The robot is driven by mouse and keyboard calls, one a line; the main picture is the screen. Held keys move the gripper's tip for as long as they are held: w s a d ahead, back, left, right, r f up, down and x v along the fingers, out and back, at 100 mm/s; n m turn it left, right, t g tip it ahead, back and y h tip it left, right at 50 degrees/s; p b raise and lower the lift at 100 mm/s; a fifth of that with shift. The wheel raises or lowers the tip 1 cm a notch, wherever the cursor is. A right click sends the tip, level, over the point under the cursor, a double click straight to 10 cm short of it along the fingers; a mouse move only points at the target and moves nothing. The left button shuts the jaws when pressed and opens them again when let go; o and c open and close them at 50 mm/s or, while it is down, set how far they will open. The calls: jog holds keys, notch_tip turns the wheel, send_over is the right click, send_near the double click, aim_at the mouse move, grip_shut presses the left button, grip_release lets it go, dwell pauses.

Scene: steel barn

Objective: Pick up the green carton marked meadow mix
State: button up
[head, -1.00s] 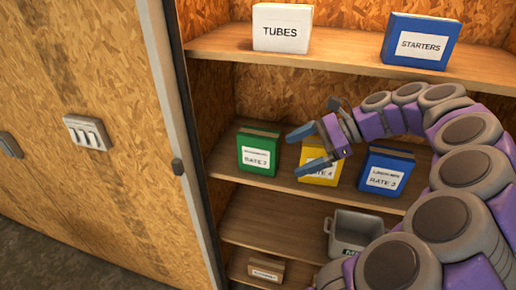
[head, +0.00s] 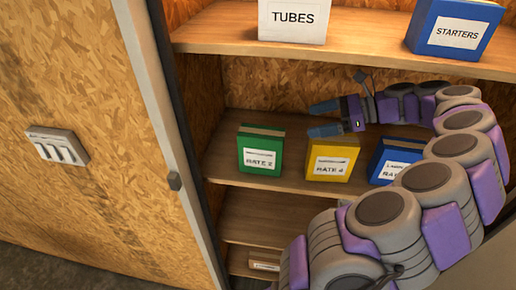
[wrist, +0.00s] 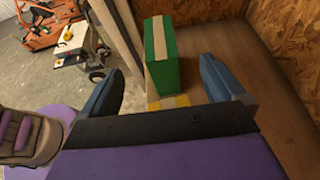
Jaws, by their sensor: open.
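The green carton (head: 260,150) stands upright on the middle shelf, left of a yellow carton (head: 332,158) and a blue carton (head: 391,160). Its white label reads RATE 2; the smaller line above is too small to read. My gripper (head: 319,119) is open and empty, above and in front of the yellow carton, pointing left, to the right of the green carton and apart from it. In the wrist view the green carton (wrist: 160,62) shows ahead between the two blue fingers, with part of the yellow carton (wrist: 168,102) nearer.
The upper shelf (head: 360,52) with a white TUBES box (head: 293,18) and a blue STARTERS box (head: 455,28) is above my gripper. A door post (head: 170,140) stands left of the shelves. The shelf left of the green carton is clear.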

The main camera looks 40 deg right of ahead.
jog(key=b, duration=0.1)
send_near(266, 132)
jog(key=x, duration=0.4)
jog(key=shift+w+a+r, duration=0.15)
jog(key=shift+w+a, duration=0.1)
jog(key=shift+w, duration=0.1)
jog(key=shift+f+b+x, duration=0.15)
jog(key=shift+b+x, duration=0.1)
jog(key=shift+x, duration=1.05)
jog(key=shift+f+b+x, duration=0.15)
jog(key=shift+b+x, duration=0.05)
jog(key=shift+x, duration=1.15)
jog(key=shift+s+d, duration=0.1)
jog(key=shift+s, duration=0.05)
jog(key=shift+c, duration=0.4)
grip_shut()
